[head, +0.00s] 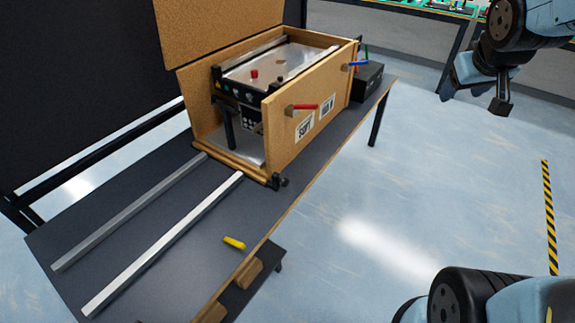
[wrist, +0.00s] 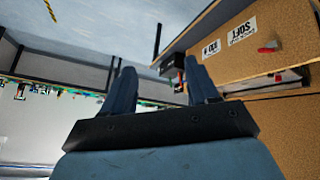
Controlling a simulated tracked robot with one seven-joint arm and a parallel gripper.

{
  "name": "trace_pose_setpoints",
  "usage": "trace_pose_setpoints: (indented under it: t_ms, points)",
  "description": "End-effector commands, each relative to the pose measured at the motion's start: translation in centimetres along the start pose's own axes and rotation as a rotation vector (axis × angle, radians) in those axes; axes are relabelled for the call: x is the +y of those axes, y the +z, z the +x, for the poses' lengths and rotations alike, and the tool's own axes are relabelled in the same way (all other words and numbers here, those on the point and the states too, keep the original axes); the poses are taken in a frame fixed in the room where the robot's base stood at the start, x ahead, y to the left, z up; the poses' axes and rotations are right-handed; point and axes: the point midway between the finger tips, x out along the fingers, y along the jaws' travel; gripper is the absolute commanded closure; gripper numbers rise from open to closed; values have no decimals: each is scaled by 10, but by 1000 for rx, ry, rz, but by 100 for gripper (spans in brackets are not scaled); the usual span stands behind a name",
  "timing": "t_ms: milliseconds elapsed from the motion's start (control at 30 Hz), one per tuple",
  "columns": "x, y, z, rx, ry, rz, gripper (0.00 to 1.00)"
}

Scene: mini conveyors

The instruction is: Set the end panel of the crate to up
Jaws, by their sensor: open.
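The wooden crate (head: 308,92) stands on a dark table, holding a mini conveyor (head: 228,90). Its near-left end is open; no end panel stands upright there. A narrow wooden strip (head: 229,168) with black knobs lies along the bottom of that opening. I cannot tell whether it is the end panel's edge. The crate also shows in the wrist view (wrist: 245,60), turned over, at right. My gripper (wrist: 160,84) is open and empty, apart from the crate. In the head view my arm is at top right, clear of the crate; its fingertips are not clear.
The crate's lid (head: 215,27) stands open at the back. Two metal rails (head: 160,245) lie on the table before the opening. A yellow handle (head: 234,242) lies near the edge. A red handle (head: 304,106) sticks out from the crate's side.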

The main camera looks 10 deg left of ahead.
Motion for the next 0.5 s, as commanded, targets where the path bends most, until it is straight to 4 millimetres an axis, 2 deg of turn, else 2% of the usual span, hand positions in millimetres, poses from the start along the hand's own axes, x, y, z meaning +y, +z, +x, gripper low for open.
trace_pose_setpoints:
  t_ms: [33,200,500]
  points:
    - [-2,-8,18,7,-2,-32,41]
    - [-10,-36,68,67,-14,-143,41]
    - [-43,-67,159,182,-84,-325,41]
